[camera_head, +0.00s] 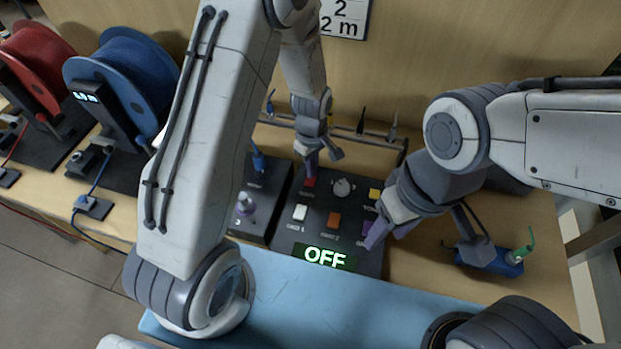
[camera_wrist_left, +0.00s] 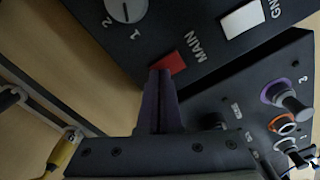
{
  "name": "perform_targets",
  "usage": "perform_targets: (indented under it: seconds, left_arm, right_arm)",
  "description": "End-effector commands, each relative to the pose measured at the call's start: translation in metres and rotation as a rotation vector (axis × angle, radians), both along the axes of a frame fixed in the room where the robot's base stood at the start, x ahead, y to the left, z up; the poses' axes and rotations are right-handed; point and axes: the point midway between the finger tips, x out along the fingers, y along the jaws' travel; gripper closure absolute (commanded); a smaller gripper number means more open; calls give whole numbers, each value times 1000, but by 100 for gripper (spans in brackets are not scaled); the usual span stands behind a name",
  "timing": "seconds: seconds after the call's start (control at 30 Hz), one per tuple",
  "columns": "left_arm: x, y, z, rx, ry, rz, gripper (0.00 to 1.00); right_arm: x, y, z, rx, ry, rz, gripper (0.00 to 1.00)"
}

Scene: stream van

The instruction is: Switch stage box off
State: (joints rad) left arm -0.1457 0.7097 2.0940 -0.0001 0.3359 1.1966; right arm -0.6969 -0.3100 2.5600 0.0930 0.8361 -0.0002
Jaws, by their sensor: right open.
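The stage box (camera_head: 290,240) is a dark panel in the middle of the bench. Its green display (camera_head: 325,257) reads OFF. The red button (camera_head: 309,182), labelled MAIN, is at its far left; it also shows in the left wrist view (camera_wrist_left: 170,64). My left gripper (camera_head: 311,168) is shut and empty, its purple fingertips (camera_wrist_left: 160,78) at the red button's edge; I cannot tell whether they touch it. My right gripper (camera_head: 376,232) is open, beside the purple button at the panel's right edge, partly covering that side.
The panel also has a knob (camera_head: 342,187), a white button (camera_head: 300,212), an orange button (camera_head: 333,219) and a yellow button (camera_head: 375,194). A smaller box with knobs (camera_head: 246,205) adjoins it on the left. Blue (camera_head: 125,78) and red (camera_head: 38,62) cable reels stand far left.

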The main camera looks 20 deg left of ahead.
Motion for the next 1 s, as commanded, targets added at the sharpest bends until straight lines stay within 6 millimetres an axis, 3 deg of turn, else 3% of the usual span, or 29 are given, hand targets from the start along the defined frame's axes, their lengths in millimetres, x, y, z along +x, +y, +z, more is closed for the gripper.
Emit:
perform_targets:
  seconds: [0.17, 1.0]
  left_arm:
    - [-1, 0, 3, 1, 3, 0, 100]
    - [-1, 0, 69, 0, 2, 0, 100]
  right_arm:
    - [0, 0, 4, 0, 0, 0, 50]
    - [0, 0, 60, 0, 0, 0, 50]
